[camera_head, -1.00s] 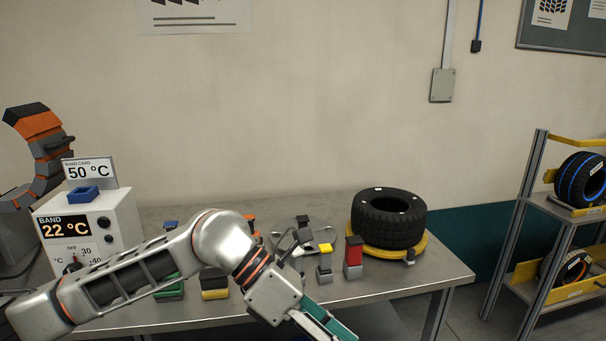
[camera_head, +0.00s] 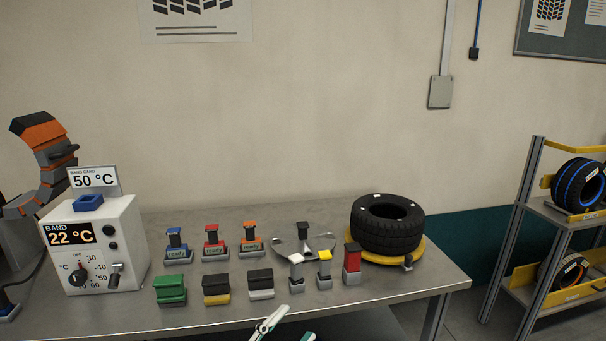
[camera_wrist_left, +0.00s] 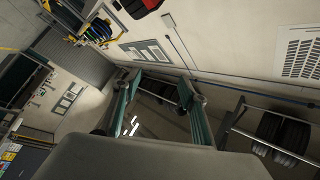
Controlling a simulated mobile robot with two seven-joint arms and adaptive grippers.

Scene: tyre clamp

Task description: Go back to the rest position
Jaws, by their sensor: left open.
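My left gripper (camera_head: 284,332) shows at the bottom edge of the head view, in front of the table's front edge. Its fingers are apart and nothing is between them. In the left wrist view the two green-sided fingers (camera_wrist_left: 160,100) are spread, with the room's wall and racks behind them. The rest of the left arm is out of the head view. My right gripper is in neither view.
The metal table (camera_head: 345,303) holds a control box (camera_head: 120,240) at left, several coloured blocks and clamps, and a black tyre (camera_head: 388,226) on a yellow ring at right. A tyre rack (camera_head: 535,205) stands right of the table. The air above the table is clear.

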